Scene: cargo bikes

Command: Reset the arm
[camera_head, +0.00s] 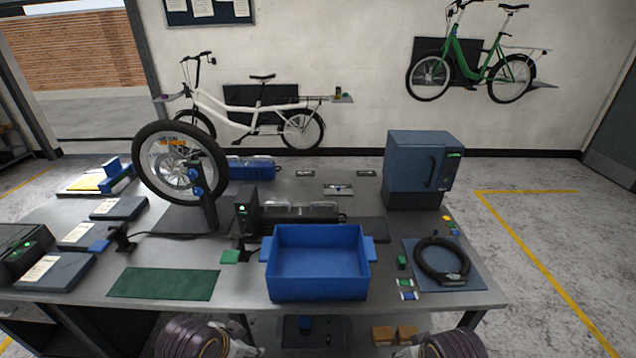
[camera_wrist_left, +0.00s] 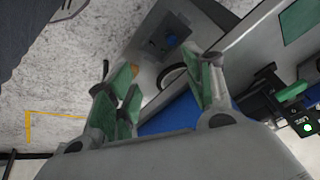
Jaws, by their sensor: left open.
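My left gripper (camera_wrist_left: 160,85) shows in the left wrist view with its green-padded fingers spread apart and nothing between them. The workbench (camera_wrist_left: 235,60) and part of a blue surface lie beyond the fingers, tilted in the picture. In the head view, parts of my two arms show at the bottom edge, in front of the workbench (camera_head: 240,296). Neither gripper's fingers can be made out there. My right gripper is not visible in either view.
An empty-looking blue bin (camera_head: 318,293) stands at the bench's front middle. A wheel (camera_head: 180,130) on a stand, a dark blue cabinet (camera_head: 418,160) and a black ring-shaped item (camera_head: 428,270) on a mat are around it. A green mat (camera_head: 163,283) lies front left.

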